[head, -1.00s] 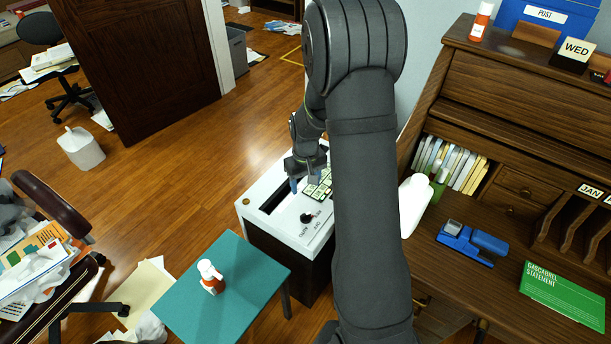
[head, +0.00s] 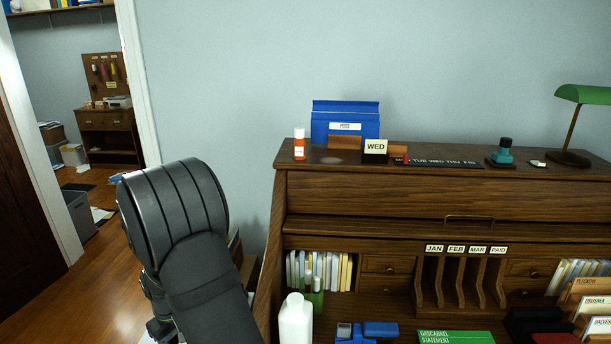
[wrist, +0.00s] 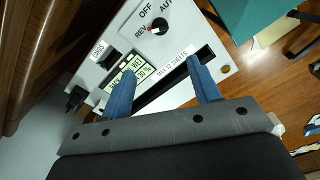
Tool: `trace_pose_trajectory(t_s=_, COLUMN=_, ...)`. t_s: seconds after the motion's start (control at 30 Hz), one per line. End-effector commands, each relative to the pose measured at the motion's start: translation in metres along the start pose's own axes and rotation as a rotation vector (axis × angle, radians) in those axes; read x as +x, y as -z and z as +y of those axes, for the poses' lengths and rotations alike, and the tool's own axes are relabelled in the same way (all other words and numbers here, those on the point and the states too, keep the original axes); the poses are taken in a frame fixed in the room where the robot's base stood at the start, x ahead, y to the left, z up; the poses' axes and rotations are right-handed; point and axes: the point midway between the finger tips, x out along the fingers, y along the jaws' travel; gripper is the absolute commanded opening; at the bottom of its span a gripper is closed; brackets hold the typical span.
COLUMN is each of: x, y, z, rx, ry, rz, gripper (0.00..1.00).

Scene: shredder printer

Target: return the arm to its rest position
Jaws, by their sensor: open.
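My gripper (wrist: 163,92) shows in the wrist view with its two blue fingers spread apart and nothing between them. It hangs over the white top of the shredder (wrist: 185,25), with the dark feed slot and the small display below the fingers. The rotary switch (wrist: 158,26), marked OFF, AUTO and REV, is beyond the fingertips. In the head view my arm fills the lower left, bent, and the gripper is hidden below the arm or out of frame.
The wooden roll-top desk (head: 400,196) stands to the right, with a white bottle (head: 295,320) and a blue stapler (head: 378,329) on it. Wooden floor (head: 95,290) is open at left.

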Motion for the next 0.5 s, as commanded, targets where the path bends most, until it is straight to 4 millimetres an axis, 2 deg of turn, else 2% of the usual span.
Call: trace_pose_trajectory(t_s=0.5, x=0.087, y=-0.001, z=0.000, rx=0.001, ry=0.001, rz=-0.004, gripper=0.56)
